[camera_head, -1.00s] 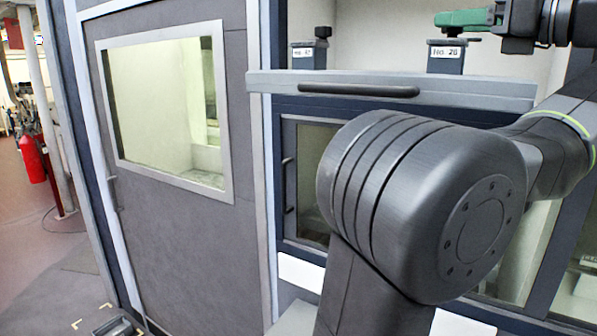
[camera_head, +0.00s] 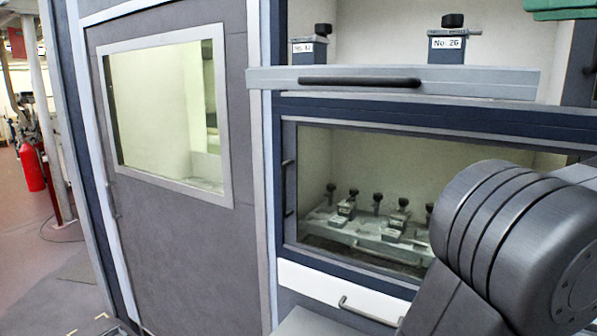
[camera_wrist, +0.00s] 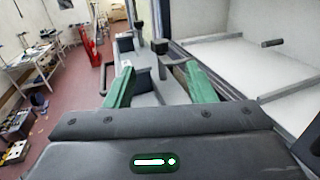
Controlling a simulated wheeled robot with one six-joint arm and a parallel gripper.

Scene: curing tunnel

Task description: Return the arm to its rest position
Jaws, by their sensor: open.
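My gripper shows in the wrist view (camera_wrist: 158,88) with its two green fingers spread wide apart. Nothing sits between the fingers; past them are a grey tray edge and dark-knobbed posts. In the head view only a bit of green, likely part of my gripper, shows at the top right corner. My arm's large grey joint fills the lower right of the head view and covers part of the cabinet front.
A shelf drawer with a dark handle (camera_head: 360,82) juts out, with posts labelled No. 26 (camera_head: 450,44) and another behind it. Below, a glazed chamber (camera_head: 318,160) holds several knobbed fixtures. A closed grey door (camera_head: 185,240) stands left. A red extinguisher (camera_head: 32,167) stands far left.

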